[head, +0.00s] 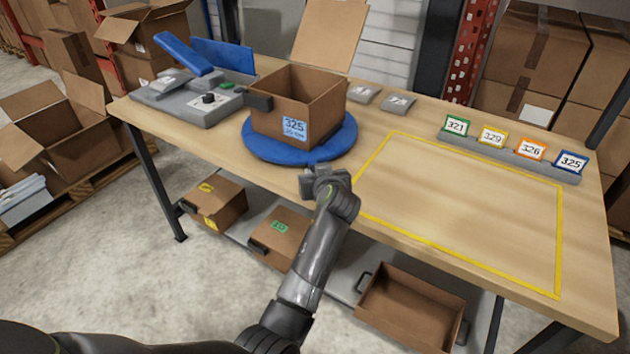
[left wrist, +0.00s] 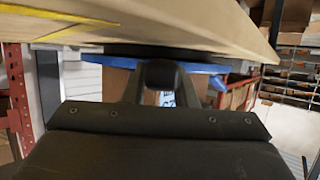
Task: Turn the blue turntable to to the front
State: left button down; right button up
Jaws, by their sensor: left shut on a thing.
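The blue turntable (head: 345,145) is a round disc on the table, left of the yellow outline. An open cardboard box (head: 275,112) with a blue 325 label stands on it, its label side facing me and one flap raised at the back. My left gripper (head: 318,171) is at the turntable's front edge. In the left wrist view, which looks upside down, a dark rounded piece (left wrist: 162,73) sits between the fingers, in front of the blue disc (left wrist: 203,68). My left gripper is shut on this piece at the turntable's rim. My right gripper is not in view.
A grey device with a blue lever (head: 183,52) stands left of the turntable. Grey packets (head: 398,103) lie behind it. Numbered cards stand in a grey rail (head: 510,157) at the right. The yellow-outlined area (head: 465,215) is clear. Boxes sit on the lower shelf.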

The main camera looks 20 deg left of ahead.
pick_arm(q)
jog(key=shift+d, duration=0.1)
jog(key=shift+w, duration=0.1)
dwell(0.4)
jog(key=c, duration=1.5)
grip_release()
jog(key=o, duration=0.3)
jog(key=shift+w+d, duration=0.1)
jog(key=shift+d, duration=0.15)
jog(key=shift+o, duration=0.2)
jog(key=shift+a, duration=0.15)
